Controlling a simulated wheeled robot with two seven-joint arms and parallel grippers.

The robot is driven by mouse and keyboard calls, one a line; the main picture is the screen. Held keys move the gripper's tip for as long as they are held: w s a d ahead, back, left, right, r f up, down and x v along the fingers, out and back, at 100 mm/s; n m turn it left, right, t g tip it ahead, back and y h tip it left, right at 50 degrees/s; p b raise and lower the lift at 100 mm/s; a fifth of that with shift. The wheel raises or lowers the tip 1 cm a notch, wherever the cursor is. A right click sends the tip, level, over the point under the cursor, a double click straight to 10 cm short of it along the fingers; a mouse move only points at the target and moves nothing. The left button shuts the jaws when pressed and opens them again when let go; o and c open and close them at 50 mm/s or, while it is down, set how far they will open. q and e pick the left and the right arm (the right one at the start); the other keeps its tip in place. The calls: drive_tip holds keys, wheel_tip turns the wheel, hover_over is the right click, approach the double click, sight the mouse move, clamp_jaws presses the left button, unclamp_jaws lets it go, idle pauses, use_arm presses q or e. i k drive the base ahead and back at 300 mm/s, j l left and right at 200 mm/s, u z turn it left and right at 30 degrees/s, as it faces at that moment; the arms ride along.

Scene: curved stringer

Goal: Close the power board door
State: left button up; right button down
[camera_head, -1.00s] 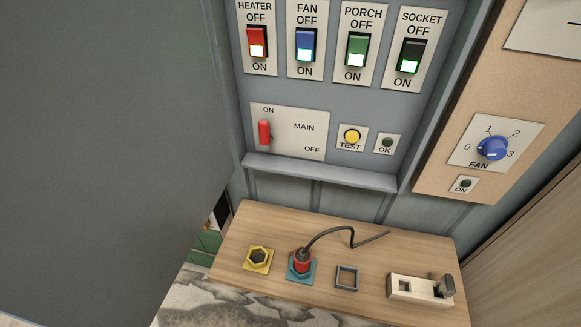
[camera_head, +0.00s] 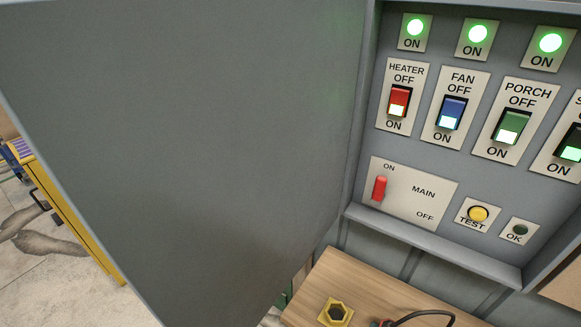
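The power board door (camera_head: 190,150) is a large plain grey panel that fills the left and middle of the view. It stands wide open, meeting the left edge of the grey power board box (camera_head: 362,130). Inside the box are red, blue and green rocker switches, with the red heater switch (camera_head: 398,101) at the left. Below them a red main lever (camera_head: 380,188) sits on a plate beside a yellow test button (camera_head: 478,213). Round lamps above the switches glow green. Neither of my grippers is in view.
A yellow-edged structure (camera_head: 75,225) stands at the far left, beyond the door, over a light floor.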

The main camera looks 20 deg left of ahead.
sight(202, 146)
drive_tip(key=j+z, duration=0.2)
drive_tip(key=j, duration=0.2)
drive_tip(key=k+j+z, duration=0.2)
drive_tip(key=j, duration=0.15)
drive_tip(key=j+z, duration=0.2)
drive_tip(key=j, duration=0.2)
drive_tip(key=k+j+z, duration=0.2)
drive_tip(key=j, duration=0.15)
drive_tip(key=i, duration=0.1)
